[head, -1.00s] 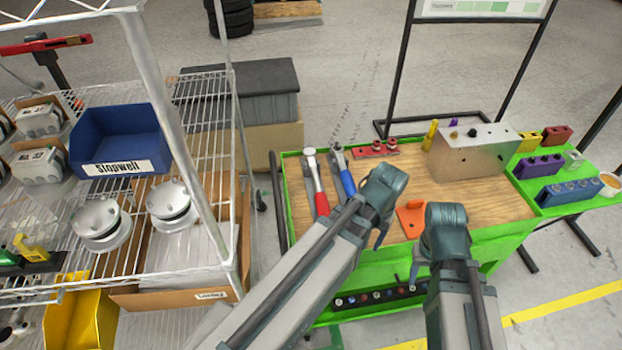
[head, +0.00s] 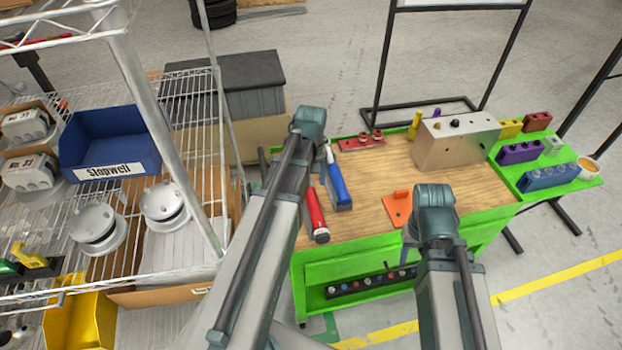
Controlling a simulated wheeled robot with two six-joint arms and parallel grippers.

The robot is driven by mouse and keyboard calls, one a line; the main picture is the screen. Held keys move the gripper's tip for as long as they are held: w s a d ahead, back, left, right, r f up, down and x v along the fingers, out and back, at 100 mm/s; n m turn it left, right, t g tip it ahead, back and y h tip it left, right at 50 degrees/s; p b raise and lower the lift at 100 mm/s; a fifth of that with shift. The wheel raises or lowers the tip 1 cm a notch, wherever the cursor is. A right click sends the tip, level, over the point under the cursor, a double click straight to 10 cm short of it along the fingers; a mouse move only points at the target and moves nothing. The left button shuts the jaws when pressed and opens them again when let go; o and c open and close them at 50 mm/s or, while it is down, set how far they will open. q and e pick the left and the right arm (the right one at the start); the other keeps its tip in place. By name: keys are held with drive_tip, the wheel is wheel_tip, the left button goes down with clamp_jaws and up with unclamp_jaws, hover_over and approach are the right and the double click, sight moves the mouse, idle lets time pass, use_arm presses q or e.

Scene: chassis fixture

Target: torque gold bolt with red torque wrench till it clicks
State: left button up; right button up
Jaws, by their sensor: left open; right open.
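The red torque wrench (head: 316,215) lies on the wooden top of the green cart, left side, its handle toward me. My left arm covers its head end. My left gripper (head: 310,125) is over the cart's back left corner, above the wrench's far end. It is open; its fingers are mostly hidden behind the wrist. My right gripper (head: 432,212) is open over the front of the cart, fingers mostly hidden.
A blue wrench (head: 339,182) lies just right of the red one. An orange bracket (head: 398,208) lies mid-cart, a red fixture (head: 362,142) behind. Coloured socket holders (head: 520,152) stand at right. A wire shelf with a blue bin (head: 108,150) stands left.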

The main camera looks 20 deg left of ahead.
sight(311, 194)
use_arm(q)
wheel_tip(311, 194, down, 9)
drive_tip(key=b, duration=0.8)
drive_tip(key=shift+r, duration=0.1)
clamp_jaws()
idle(0.9)
drive_tip(key=shift+r, duration=0.1)
wheel_tip(311, 194, up, 7)
drive_tip(key=p, duration=0.7)
idle(0.4)
